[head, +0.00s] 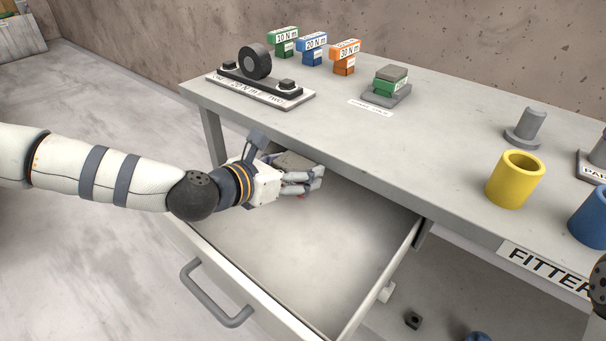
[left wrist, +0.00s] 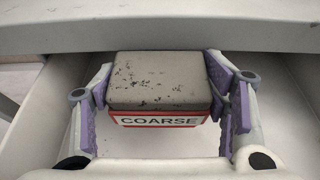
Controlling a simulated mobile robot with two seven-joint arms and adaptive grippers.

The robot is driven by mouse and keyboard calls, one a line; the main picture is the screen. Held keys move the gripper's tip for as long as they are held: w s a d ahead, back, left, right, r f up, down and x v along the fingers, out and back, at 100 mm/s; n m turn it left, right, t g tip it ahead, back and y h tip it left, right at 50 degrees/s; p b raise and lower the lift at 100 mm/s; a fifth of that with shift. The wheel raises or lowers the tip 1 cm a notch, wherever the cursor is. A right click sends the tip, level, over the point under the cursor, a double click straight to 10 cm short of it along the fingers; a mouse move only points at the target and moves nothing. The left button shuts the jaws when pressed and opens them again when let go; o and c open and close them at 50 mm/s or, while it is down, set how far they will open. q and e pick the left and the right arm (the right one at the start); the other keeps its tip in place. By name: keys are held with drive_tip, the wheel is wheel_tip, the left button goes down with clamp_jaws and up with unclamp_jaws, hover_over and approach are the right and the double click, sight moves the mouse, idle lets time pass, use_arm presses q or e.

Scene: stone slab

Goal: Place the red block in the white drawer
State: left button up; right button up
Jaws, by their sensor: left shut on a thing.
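The white drawer (head: 340,230) is pulled open under the table, with its grey handle (head: 215,300) at the front. Its inside looks empty in the head view. My left gripper (head: 303,180) is over the drawer's back part, close to the table edge. It is shut on the red block (left wrist: 160,119), which has a worn grey top and a red-edged label reading COARSE. In the left wrist view the block sits between the two purple-padded fingers (left wrist: 163,92). In the head view the hand mostly hides the block. My right gripper is not in view.
The grey table top (head: 440,130) overhangs the drawer's back. On it stand a green block on a grey stand (head: 387,87), a torque tool plate (head: 260,90), several coloured tags, a yellow cup (head: 515,180) and a blue cup (head: 592,215). A dark nut (head: 413,320) lies below.

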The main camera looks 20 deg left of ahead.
use_arm(q)
drive_tip(key=f+b, duration=0.1)
drive_tip(key=f, duration=0.1)
drive_tip(key=w+f, duration=0.1)
drive_tip(key=f, duration=0.2)
drive_tip(key=shift+w+a+f+b, duration=0.15)
drive_tip(key=shift+a+f+b, duration=0.1)
drive_tip(key=shift+b, duration=0.1)
drive_tip(key=shift+c, duration=1)
drive_tip(key=shift+d+r, duration=0.2)
drive_tip(key=shift+r, duration=0.1)
drive_tip(key=shift+c, duration=0.2)
drive_tip(key=shift+r, duration=0.2)
drive_tip(key=o, duration=1.5)
drive_tip(key=shift+f, duration=0.25)
drive_tip(key=o, duration=0.4)
drive_tip(key=shift+r, duration=0.1)
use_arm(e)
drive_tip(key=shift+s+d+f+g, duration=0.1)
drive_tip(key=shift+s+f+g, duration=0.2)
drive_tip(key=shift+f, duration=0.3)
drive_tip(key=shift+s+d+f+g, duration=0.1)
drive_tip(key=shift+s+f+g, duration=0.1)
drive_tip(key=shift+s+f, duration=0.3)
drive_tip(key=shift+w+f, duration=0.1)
